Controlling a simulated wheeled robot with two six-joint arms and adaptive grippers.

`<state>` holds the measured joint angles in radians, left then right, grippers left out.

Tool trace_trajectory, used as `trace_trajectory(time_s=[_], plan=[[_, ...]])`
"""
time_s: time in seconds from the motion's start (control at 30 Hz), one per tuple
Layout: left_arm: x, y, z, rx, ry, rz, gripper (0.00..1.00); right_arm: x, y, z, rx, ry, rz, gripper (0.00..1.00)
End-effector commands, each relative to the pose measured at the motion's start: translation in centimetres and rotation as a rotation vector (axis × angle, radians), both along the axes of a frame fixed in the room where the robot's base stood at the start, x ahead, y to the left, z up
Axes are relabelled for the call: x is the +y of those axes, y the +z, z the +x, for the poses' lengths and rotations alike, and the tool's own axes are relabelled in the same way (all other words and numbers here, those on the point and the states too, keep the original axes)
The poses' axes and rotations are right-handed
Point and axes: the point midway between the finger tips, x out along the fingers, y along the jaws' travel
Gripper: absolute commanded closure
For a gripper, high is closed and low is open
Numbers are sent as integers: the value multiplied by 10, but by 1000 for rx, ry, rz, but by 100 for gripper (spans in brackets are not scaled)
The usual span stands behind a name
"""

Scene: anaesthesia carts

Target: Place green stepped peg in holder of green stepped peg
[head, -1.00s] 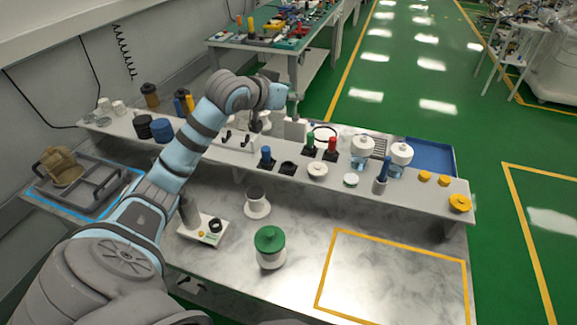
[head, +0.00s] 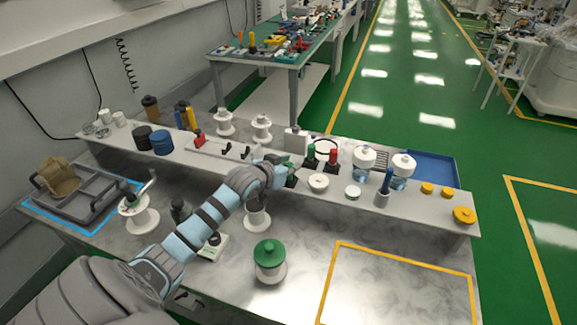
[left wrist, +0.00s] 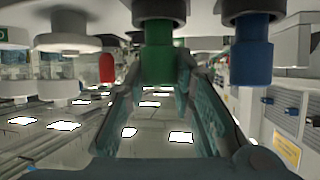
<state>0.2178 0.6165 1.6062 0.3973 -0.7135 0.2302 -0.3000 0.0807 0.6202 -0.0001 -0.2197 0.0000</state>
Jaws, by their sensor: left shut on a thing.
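My left gripper (head: 285,167) is low over the front of the white shelf, with its fingers around a green stepped peg. In the left wrist view, which is upside down, the green stepped peg (left wrist: 158,58) stands between the two fingers (left wrist: 160,85). A dark, round base, its holder (left wrist: 158,8), is at the peg's lower end; I cannot tell whether the peg is fully seated. In the head view a black holder (head: 291,182) shows just below the gripper, which mostly hides the held peg. My right gripper is not in view.
Close by stand a blue peg (left wrist: 251,50) in a dark holder, another green peg (head: 311,152) and a red peg (head: 333,158). White-topped canisters (head: 364,158) stand farther right. A green-lidded spool (head: 269,255) is on the bench, near the clear yellow-outlined area (head: 395,290).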

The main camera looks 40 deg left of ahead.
Motion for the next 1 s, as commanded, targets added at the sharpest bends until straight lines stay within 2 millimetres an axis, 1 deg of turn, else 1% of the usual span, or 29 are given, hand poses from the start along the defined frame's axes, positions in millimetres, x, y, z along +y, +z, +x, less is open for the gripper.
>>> trace_trajectory(time_s=[0.13,0.17,0.2,0.27,0.6,0.67,0.77,0.87,1.0], plan=[[0,-1,0,0,0,0,100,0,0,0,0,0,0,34],[0,-1,0,0,0,0,74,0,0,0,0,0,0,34],[0,-1,0,0,0,0,68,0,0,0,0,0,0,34],[0,-1,0,0,0,0,58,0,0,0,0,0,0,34],[0,2,0,-1,0,1,57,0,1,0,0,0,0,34],[0,4,-5,1,-1,4,57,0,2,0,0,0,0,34],[-1,12,-20,1,-2,8,57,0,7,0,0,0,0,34],[-4,24,-42,2,-3,10,57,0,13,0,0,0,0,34],[-10,41,-76,6,-5,11,57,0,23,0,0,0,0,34]])
